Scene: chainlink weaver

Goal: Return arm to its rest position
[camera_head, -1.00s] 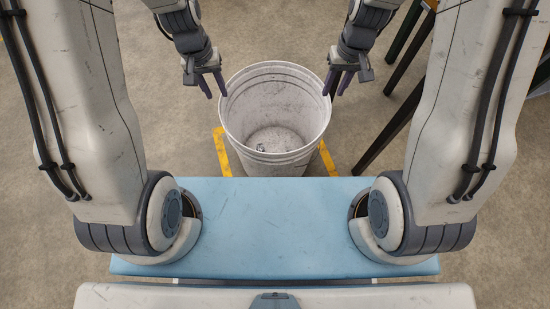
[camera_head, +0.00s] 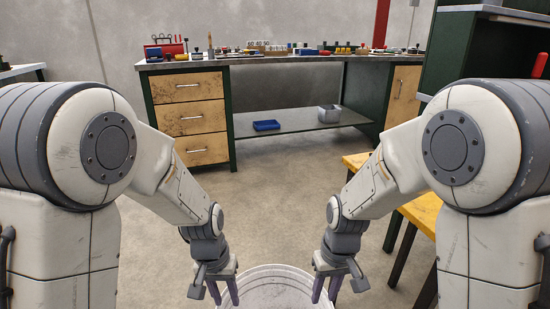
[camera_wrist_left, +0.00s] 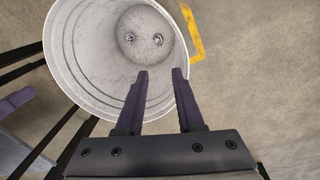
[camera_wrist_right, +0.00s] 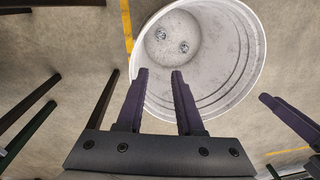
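My left gripper (camera_head: 223,292) hangs fingers down at the left side of the white bucket (camera_head: 268,290). It is open and empty, its two dark purple fingers apart in the left wrist view (camera_wrist_left: 159,72). My right gripper (camera_head: 327,290) hangs fingers down at the bucket's right side. It is also open and empty in the right wrist view (camera_wrist_right: 161,73). Two small metallic pieces (camera_wrist_left: 130,38) lie on the bucket's floor; they also show in the right wrist view (camera_wrist_right: 184,47). The bucket's lower part is cut off in the head view.
A workbench (camera_head: 160,65) with drawers, tools and small parts stands at the back. A blue bin (camera_head: 266,125) and a grey bin (camera_head: 328,113) sit on its lower shelf. A yellow-topped table (camera_head: 420,212) stands at the right. The floor between bucket and bench is clear.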

